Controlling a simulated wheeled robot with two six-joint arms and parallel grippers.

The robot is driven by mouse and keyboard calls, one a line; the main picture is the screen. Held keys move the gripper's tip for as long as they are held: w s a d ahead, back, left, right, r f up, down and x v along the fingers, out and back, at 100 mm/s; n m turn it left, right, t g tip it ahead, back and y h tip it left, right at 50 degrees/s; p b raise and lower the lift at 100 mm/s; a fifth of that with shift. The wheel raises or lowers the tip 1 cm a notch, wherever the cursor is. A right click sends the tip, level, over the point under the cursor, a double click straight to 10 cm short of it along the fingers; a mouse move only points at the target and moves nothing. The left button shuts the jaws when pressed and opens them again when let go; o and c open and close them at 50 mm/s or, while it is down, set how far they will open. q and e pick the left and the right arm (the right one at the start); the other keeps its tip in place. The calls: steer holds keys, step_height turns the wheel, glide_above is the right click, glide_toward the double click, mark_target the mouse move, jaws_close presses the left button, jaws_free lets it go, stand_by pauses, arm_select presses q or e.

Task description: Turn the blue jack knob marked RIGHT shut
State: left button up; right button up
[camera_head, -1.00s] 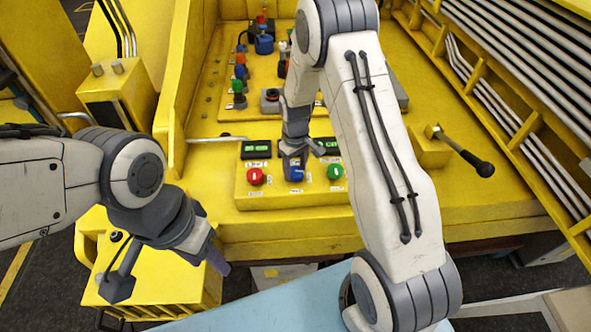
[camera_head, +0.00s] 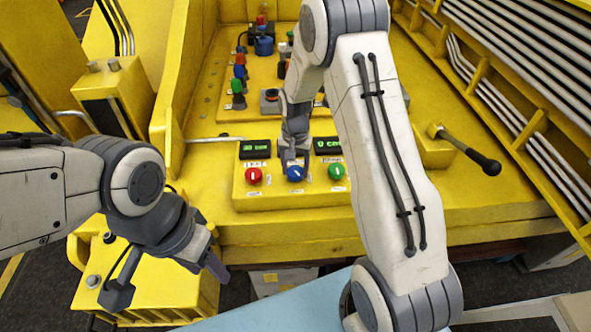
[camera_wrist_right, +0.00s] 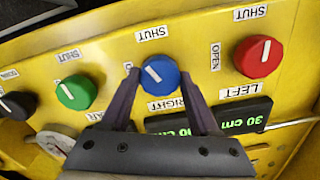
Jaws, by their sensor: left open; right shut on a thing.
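The blue knob (camera_head: 295,174) marked RIGHT sits on the front control panel between a red and a green knob. In the right wrist view the blue knob (camera_wrist_right: 160,75) has a white line pointing to the upper left. A SHUT label (camera_wrist_right: 154,33) is above it and a RIGHT label (camera_wrist_right: 165,104) below. My right gripper (camera_head: 294,163) is shut on the knob, with one finger on each side. A label at the knob's left is partly hidden by a finger. My left gripper (camera_head: 215,264) is open and empty, low in front of the panel.
The red knob (camera_wrist_right: 258,56) marked LEFT and the green knob (camera_wrist_right: 76,92) flank the blue one. Small green-lit displays (camera_head: 255,149) stand behind the knobs. A black-handled lever (camera_head: 485,163) is at the right. A yellow box (camera_head: 145,290) is below my left arm.

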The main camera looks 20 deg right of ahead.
mark_target(295, 171)
steer(key=m+b, duration=0.1)
steer(key=m, duration=0.4)
steer(key=shift+m, duration=0.3)
stand_by(0.4)
steer(key=o, duration=1.4)
steer(key=shift+c, duration=0.2)
steer(key=shift+r, duration=0.55)
step_height(295, 171, up, 9)
steer(key=b, duration=0.2)
steer(key=shift+r, duration=0.2)
